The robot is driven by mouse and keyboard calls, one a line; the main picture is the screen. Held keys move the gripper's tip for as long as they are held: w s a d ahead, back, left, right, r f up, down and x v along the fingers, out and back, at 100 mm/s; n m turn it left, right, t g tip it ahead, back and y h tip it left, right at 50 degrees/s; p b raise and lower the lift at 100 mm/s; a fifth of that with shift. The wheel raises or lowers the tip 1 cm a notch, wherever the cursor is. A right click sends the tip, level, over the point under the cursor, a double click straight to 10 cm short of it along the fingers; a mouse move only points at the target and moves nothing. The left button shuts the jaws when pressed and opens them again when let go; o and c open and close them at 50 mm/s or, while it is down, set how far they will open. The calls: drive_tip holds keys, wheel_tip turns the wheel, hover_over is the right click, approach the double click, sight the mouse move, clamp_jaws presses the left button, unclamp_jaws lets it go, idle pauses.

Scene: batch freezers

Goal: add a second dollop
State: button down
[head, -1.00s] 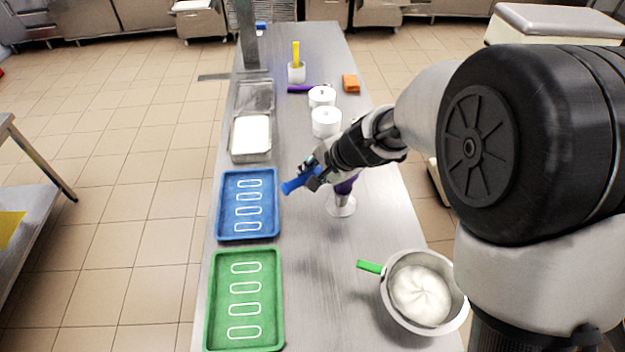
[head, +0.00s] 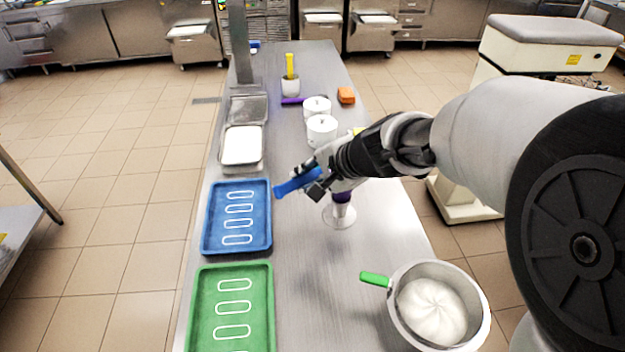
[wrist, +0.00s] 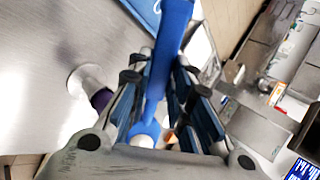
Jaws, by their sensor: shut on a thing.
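My gripper (head: 316,178) is shut on a blue flat-handled tool (head: 291,184), held above the table just right of the blue tray. In the wrist view the blue tool (wrist: 172,40) runs between the fingers (wrist: 158,90); its working end is not clear. A metal bowl (head: 484,312) of swirled white cream (head: 432,308) stands at the near right, away from the gripper. A green handle (head: 375,279) sticks out over its left rim. The blue tray (head: 213,222) and the green tray (head: 202,318) carry white oblong outlines; I see no dollop on either.
A purple-topped thing on a clear round base (head: 339,215) stands just under my gripper. Two white tubs (head: 321,128) stand behind it. Bare table lies between trays and bowl.

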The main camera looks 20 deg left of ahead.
drive_tip(key=shift+s+d+f+t+y+b, duration=0.15)
drive_tip(key=shift+y+b, duration=0.25)
drive_tip(key=shift+b, duration=1.55)
drive_tip(key=shift+s+d+f+t+y+b, duration=0.1)
drive_tip(key=shift+f+t+y+b, duration=0.25)
drive_tip(key=shift+b, duration=1.55)
drive_tip(key=shift+d+r+y, duration=0.1)
drive_tip(key=shift+r+y, duration=0.05)
drive_tip(key=shift+y, duration=0.2)
drive_tip(key=shift+s+d+f+t+y, duration=0.15)
drive_tip(key=shift+f+t+y, duration=0.25)
drive_tip(key=shift+t+y, duration=0.45)
drive_tip(key=shift+d+f+t+y, duration=0.1)
drive_tip(key=shift+f+t+y, duration=0.35)
drive_tip(key=shift+y, duration=0.7)
drive_tip(key=shift+r, duration=0.1)
